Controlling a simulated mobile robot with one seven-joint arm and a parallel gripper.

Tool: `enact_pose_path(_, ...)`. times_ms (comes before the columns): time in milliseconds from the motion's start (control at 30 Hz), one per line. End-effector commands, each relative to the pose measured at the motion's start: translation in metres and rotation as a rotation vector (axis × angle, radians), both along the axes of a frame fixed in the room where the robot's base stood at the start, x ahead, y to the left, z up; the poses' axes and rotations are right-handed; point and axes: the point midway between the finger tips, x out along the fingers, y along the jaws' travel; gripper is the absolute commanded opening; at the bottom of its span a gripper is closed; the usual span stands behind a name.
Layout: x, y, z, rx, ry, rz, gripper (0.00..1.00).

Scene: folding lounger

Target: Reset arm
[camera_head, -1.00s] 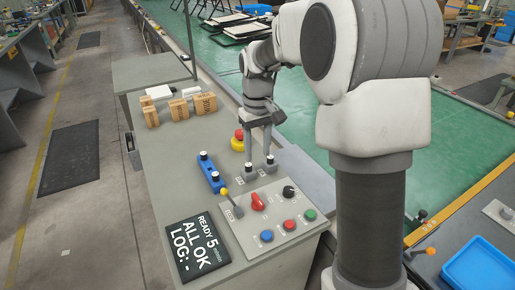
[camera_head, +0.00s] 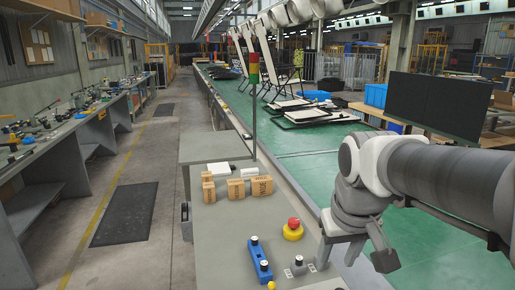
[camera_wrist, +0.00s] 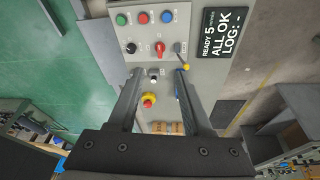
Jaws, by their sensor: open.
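My gripper (camera_head: 352,264) hangs above the right edge of the grey bench (camera_head: 220,232), fingers pointing down and apart, with nothing visible between them. In the wrist view my gripper (camera_wrist: 157,80) is open over the control panel side of the bench. A yellow and red emergency button (camera_head: 293,230) stands to its left; it also shows between the fingers in the wrist view (camera_wrist: 149,101). A blue switch block (camera_head: 258,262) lies nearer, partly hidden by a finger in the wrist view. The panel (camera_wrist: 146,60) carries coloured buttons, a red knob (camera_wrist: 160,48) and a yellow-tipped lever (camera_wrist: 185,66).
Small cardboard boxes (camera_head: 236,188) stand on the bench's far part. A signal post (camera_head: 254,100) rises behind them. The green conveyor (camera_head: 320,165) runs along the right, with folded loungers (camera_head: 314,112) on it. A display (camera_wrist: 220,32) sits beside the panel.

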Motion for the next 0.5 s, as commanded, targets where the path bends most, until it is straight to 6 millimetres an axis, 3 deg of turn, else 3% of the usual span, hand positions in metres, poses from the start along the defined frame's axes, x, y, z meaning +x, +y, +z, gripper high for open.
enact_pose_path(300,-0.07,-0.001,0.009,0.033,-0.136,-0.059,0.5)
enact_pose_path(500,-0.093,-0.001,0.004,0.053,-0.185,-0.08,0.5)
